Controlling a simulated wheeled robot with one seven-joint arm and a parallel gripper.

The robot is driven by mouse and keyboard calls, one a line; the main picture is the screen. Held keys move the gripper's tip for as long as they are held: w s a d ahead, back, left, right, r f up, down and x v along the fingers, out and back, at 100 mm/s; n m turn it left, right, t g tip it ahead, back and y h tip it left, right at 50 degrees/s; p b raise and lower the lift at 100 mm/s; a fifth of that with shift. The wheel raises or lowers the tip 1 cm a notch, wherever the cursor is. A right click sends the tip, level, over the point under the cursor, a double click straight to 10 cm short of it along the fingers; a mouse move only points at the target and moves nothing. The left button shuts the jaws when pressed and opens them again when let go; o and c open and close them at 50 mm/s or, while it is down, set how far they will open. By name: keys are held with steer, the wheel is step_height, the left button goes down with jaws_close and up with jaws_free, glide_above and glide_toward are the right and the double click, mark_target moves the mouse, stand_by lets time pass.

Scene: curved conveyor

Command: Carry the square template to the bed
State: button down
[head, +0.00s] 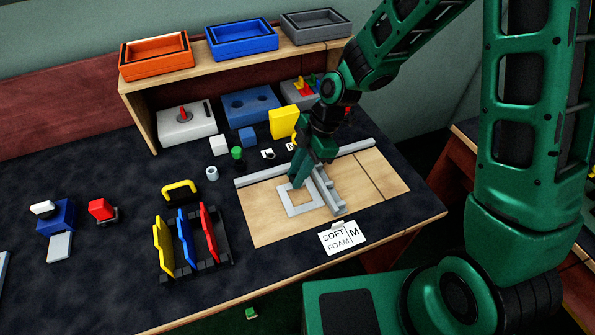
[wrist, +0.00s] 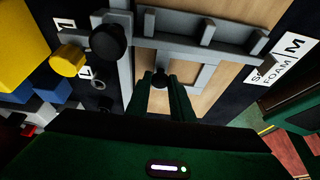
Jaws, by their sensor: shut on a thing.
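The square template (head: 287,203) is a flat grey square frame. In the head view it lies over the left part of the pale wooden bed (head: 262,222); I cannot tell whether it touches the wood. My gripper (head: 299,178) points down at the template and is shut on its black knob (wrist: 160,78), which shows between the fingertips in the wrist view. The template's frame (wrist: 206,76) is partly hidden there by my fingers. A grey slotted rail (head: 325,188) crosses the bed just right of the template, and a long grey bar (head: 245,181) runs along its back edge.
A "SOFT FOAM M" card (head: 342,237) lies at the bed's front edge. A rack of yellow, blue and red pieces (head: 190,250) stands left. Small blocks, a yellow block (head: 284,122) and a shelf with trays (head: 155,58) are behind. Bare dark table lies at front left.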

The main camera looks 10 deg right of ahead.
steer(key=c, duration=1.6)
jaws_free()
steer(key=shift+o, duration=0.2)
steer(key=v, duration=1.2)
steer(key=shift+r, duration=0.1)
